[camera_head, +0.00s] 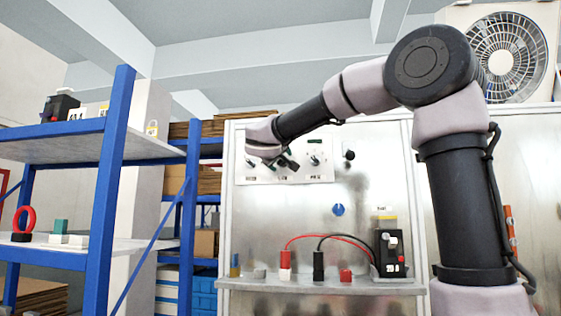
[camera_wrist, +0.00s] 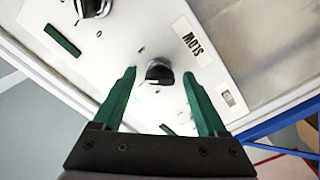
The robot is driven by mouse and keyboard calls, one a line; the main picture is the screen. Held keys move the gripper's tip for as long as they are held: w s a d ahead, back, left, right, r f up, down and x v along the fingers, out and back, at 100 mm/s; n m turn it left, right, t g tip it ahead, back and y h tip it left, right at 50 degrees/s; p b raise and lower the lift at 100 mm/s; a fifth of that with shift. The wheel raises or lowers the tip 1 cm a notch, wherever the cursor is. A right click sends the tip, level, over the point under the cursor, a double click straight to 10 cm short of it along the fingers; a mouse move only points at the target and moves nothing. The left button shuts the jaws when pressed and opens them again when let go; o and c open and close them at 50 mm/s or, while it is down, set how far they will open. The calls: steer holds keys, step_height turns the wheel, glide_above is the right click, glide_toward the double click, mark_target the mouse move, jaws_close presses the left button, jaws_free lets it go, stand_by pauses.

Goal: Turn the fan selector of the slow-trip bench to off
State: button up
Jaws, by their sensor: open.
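Whether the fingertips reach the knob's depth cannot be told. In the head view my gripper (camera_head: 287,160) is in front of the left part of the white panel (camera_head: 315,172) and partly hides it. A second black knob (camera_wrist: 92,6) shows at the wrist view's top edge.
A ledge (camera_head: 330,287) below the panel carries a black breaker unit (camera_head: 390,252) with red and black leads. A blue knob (camera_head: 338,210) is on the metal wall. A blue-framed shelf (camera_head: 110,170) stands at left. A large fan (camera_head: 505,50) is at upper right.

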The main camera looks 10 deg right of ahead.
steer(key=shift+w, duration=0.1)
jaws_close()
steer(key=shift+n, duration=0.3)
steer(key=n, duration=0.4)
steer(key=shift+d, duration=0.1)
steer(key=n, duration=0.4)
steer(key=shift+n, duration=0.4)
steer(key=n, duration=0.4)
steer(key=shift+n, duration=0.3)
steer(key=shift+f+n, duration=0.1)
steer(key=shift+n, duration=2.1)
